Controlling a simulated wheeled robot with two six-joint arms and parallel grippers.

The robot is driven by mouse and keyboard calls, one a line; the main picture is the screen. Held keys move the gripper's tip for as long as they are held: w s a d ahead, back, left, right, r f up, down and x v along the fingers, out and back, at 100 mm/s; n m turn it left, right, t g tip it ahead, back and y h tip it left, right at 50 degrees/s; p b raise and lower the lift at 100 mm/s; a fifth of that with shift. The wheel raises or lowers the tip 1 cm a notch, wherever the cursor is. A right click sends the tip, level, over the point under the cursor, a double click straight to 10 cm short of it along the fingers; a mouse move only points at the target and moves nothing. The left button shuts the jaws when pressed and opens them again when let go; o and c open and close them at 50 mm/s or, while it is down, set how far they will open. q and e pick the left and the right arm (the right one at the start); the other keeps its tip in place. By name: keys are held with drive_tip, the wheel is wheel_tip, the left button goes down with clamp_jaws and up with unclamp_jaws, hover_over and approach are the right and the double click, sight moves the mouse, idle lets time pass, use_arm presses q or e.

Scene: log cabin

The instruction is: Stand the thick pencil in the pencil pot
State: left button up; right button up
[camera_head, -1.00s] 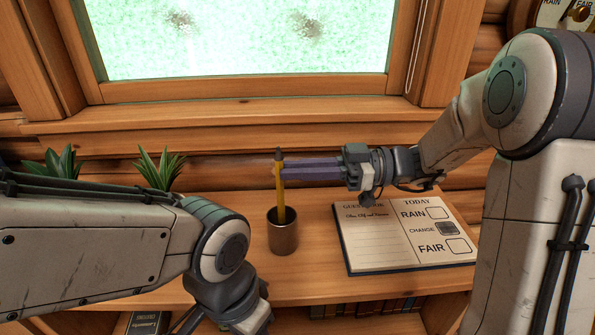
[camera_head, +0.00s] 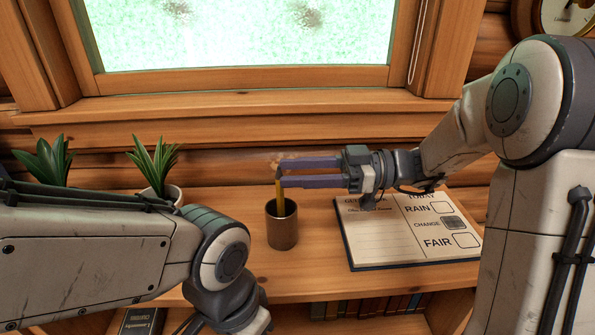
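The thick yellow pencil (camera_head: 279,194) stands nearly upright in the pencil pot, its lower end hidden inside. The brown metal pencil pot (camera_head: 282,231) stands on the desk near the middle of the view. My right gripper (camera_head: 279,172) comes in from the right above the pot. Its two purple-grey fingers are spread apart at the pencil's upper end. The far finger passes above or behind the pencil top and the near finger is close to its shaft; I cannot tell whether either touches it. My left arm's wrist shows at lower left, but its fingers are outside the picture.
An open guest book (camera_head: 385,252) lies on the wooden desk (camera_head: 315,285) right of the pot. Two green potted plants (camera_head: 155,165) stand at the back left, partly behind my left arm. A window and log wall close off the back. Books sit on a shelf below.

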drive_tip(key=d, duration=1)
drive_tip(key=shift+d, duration=0.25)
idle(0.4)
